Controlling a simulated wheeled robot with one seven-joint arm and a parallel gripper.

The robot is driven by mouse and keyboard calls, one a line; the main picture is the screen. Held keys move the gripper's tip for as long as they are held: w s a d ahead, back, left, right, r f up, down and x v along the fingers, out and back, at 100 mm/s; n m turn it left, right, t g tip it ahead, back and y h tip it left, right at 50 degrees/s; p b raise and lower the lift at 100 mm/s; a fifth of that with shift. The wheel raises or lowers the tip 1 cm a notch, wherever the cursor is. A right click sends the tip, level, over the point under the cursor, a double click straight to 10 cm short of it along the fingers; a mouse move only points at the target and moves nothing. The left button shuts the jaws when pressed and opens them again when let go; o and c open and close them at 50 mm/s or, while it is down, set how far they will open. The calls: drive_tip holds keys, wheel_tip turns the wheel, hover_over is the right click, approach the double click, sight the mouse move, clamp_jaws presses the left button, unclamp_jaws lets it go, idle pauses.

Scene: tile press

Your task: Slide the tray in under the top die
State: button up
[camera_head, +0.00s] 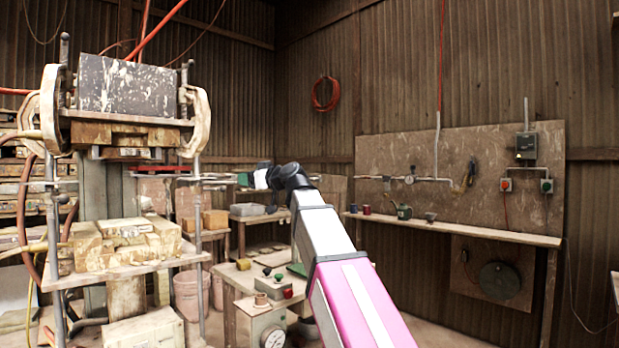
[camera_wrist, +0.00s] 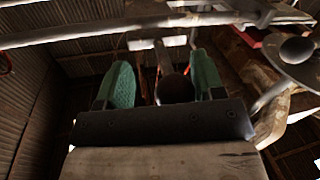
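The press stands at the left of the head view. Its top die, a dark speckled block (camera_head: 125,88) over worn wooden blocks (camera_head: 122,135), hangs between two side rods. Below it, past an open gap, pale worn blocks (camera_head: 125,243) sit on a shelf (camera_head: 150,268). I cannot pick out the tray for certain. My gripper (camera_head: 262,178) is right of the press, apart from it. In the wrist view, its green-padded fingers (camera_wrist: 161,60) are spread. A dark round-ended piece (camera_wrist: 174,88) shows between them, nearer the right finger; I see no grip on it.
A metal rail (camera_wrist: 100,32) crosses the top of the wrist view, and a ball knob (camera_wrist: 297,50) is at right. A wall shelf (camera_head: 460,228) runs along the right.

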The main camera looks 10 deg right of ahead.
drive_tip(key=w+d, duration=0.5)
drive_tip(key=d, duration=0.5)
drive_tip(key=w+d, duration=0.5)
drive_tip(key=d, duration=0.6)
drive_tip(key=shift+w, duration=0.3)
drive_tip(key=v, duration=0.7)
drive_tip(key=x, duration=1)
drive_tip(key=shift+w+a, duration=0.2)
drive_tip(key=shift+a, duration=0.15)
drive_tip(key=shift+f, duration=0.15)
